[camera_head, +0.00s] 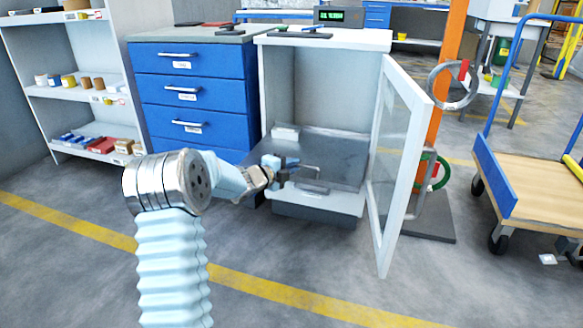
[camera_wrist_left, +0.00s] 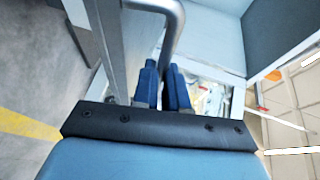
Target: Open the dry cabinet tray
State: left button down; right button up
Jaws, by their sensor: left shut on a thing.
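The dry cabinet (camera_head: 283,90) is a pale open-fronted case, with its glass door (camera_head: 395,150) swung open to the right. A dark grey tray (camera_head: 335,145) lies low in the cabinet opening. My left gripper (camera_head: 292,167) reaches in from the left at the tray's front and is shut on the grey tray handle (camera_head: 312,169). In the left wrist view its blue fingers (camera_wrist_left: 166,85) stand close on either side of the bent handle bar (camera_wrist_left: 172,25). The fingers partly hide the grip point. My right gripper is out of view.
A blue drawer unit (camera_head: 190,95) stands left of the cabinet. A small white box (camera_head: 286,132) is at the tray's back left. An orange post (camera_head: 446,60) and a wooden-bed cart (camera_head: 535,185) stand to the right. The floor in front is clear.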

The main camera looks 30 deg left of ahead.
pick_arm(q)
jog(key=c, duration=1.2)
grip_release()
jog(key=p+v, duration=0.1)
jog(key=v, duration=1.2)
jog(key=shift+s+r, duration=0.1)
jog(key=shift+s, duration=0.3)
